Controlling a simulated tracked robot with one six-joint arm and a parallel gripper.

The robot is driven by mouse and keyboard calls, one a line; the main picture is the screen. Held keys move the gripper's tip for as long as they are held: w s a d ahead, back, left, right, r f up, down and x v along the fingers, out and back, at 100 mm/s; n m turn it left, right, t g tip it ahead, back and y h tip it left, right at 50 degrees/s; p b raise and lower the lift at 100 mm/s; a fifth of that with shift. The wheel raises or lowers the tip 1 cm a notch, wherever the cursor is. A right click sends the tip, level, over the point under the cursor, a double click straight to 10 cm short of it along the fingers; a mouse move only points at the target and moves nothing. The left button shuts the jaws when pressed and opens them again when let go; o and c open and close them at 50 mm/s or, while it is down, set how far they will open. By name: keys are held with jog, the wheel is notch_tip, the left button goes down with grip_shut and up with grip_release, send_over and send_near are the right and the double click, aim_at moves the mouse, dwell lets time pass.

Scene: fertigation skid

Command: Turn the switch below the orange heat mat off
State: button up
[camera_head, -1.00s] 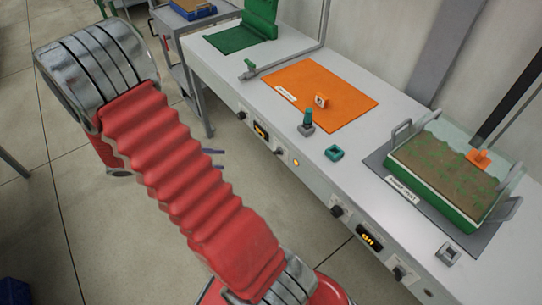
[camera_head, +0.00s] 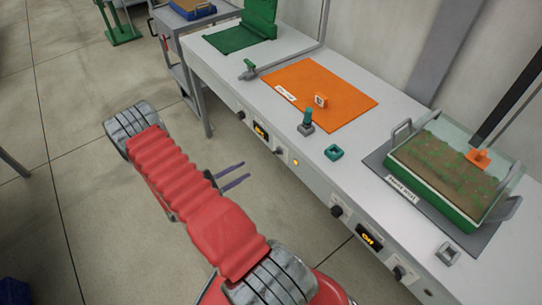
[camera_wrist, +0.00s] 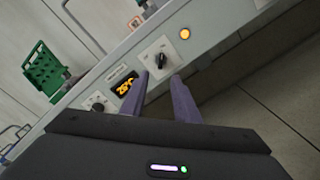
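The orange heat mat (camera_head: 320,95) lies flat on the bench top. On the bench front below it are a dark knob (camera_head: 241,114), a lit display (camera_head: 261,132), the switch (camera_head: 279,151) and a lit amber lamp (camera_head: 296,162). In the wrist view the switch (camera_wrist: 161,60) is a black rotary handle on a pale plate, between the amber lamp (camera_wrist: 185,34) and the display (camera_wrist: 125,85). My gripper (camera_wrist: 159,75) is open and empty, its purple fingers pointing at the switch. In the head view my gripper (camera_head: 246,169) is apart from the panel.
A second front panel to the right has a knob (camera_head: 337,211) and lit display (camera_head: 369,238). A soil tray (camera_head: 437,216) and several small items stand on the bench. A grey cart (camera_head: 190,60) stands behind the bench's far end. The floor in front is clear.

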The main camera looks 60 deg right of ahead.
aim_at(277, 152)
jog(key=shift+s+d+f, duration=0.1)
jog(key=shift+f, duration=0.4)
jog(key=x, duration=1.3)
jog(key=shift+d, duration=0.4)
jog(key=shift+s, duration=0.1)
jog(key=shift+c, duration=0.5)
grip_shut()
